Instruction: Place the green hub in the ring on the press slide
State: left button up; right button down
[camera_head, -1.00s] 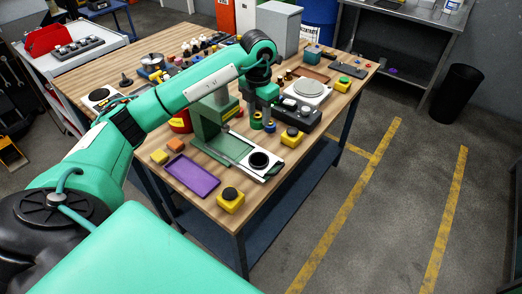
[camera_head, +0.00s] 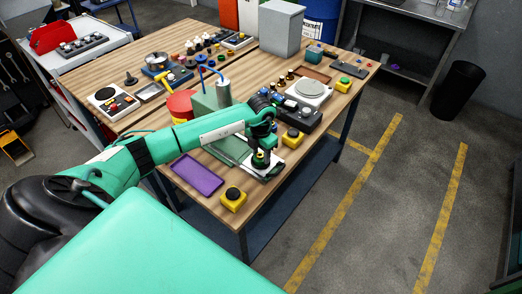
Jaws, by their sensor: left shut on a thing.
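My left gripper (camera_head: 260,153) is shut on the green hub (camera_head: 259,161) and holds it upright at the ring on the press slide (camera_head: 281,163). The black ring is mostly hidden behind the gripper and hub. I cannot tell whether the hub is inside the ring or just above it. The slide is a pale plate running out of the green press (camera_head: 228,150) at the front of the wooden table. My right gripper is not in view.
A purple tray (camera_head: 197,175) and a yellow button box (camera_head: 233,199) lie in front of the press. Another yellow button box (camera_head: 293,137) and a dark fixture block (camera_head: 303,117) stand to its right. My left forearm crosses over the press base.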

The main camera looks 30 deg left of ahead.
aim_at(261, 154)
pick_arm(q)
jog(key=o, duration=1.2)
jog(key=shift+c, duration=0.2)
jog(key=shift+r, duration=0.1)
jog(key=shift+w+r, duration=0.1)
jog(key=shift+r, duration=0.15)
notch_tip(261, 154, up, 12)
jog(key=b, duration=0.3)
jog(key=shift+f+b, duration=0.25)
jog(key=shift+b, duration=0.1)
